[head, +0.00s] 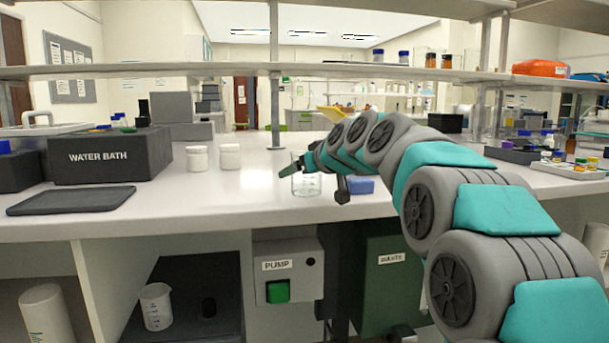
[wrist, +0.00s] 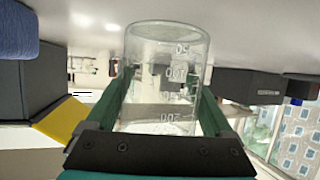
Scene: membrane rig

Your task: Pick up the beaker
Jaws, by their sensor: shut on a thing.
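A clear glass beaker (head: 308,184) with white markings is at the bench's front, in the middle of the head view. It fills the centre of the wrist view (wrist: 165,50), between my two green fingers. My gripper (head: 290,169) is shut on its sides; it also shows in the wrist view (wrist: 164,92). The beaker looks upright and empty. I cannot tell whether its base touches the bench. A second beaker (head: 156,307) stands in the open bay below the bench.
A blue block (head: 361,186) lies on the bench just right of the held beaker. Two white jars (head: 230,157), the water bath (head: 110,157) and a dark flat plate (head: 70,200) are to the left. A shelf (head: 230,70) spans above. The bench front (head: 215,205) is clear.

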